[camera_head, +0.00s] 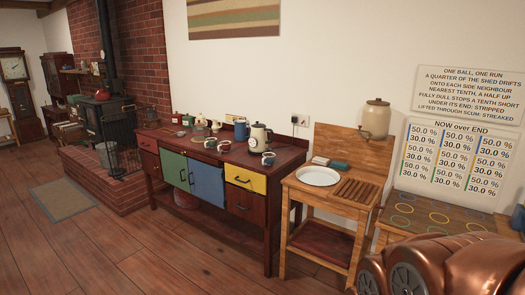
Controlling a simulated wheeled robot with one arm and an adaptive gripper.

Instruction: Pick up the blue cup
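A blue cup-like vessel (241,130) stands upright toward the back of the dark red sideboard (288,163), just left of a cream jug (258,137). It is small and partly overlapped, so I cannot tell its exact shape. Another blue object (517,218) is cut off by the right edge; I cannot tell whether it is a cup. My gripper's fingers are not in view. A copper-coloured part, apparently of my arm, fills the lower right corner, well apart from the sideboard.
A low table (413,218) with coloured rings stands at right. The wooden floor (150,245) is clear in front.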

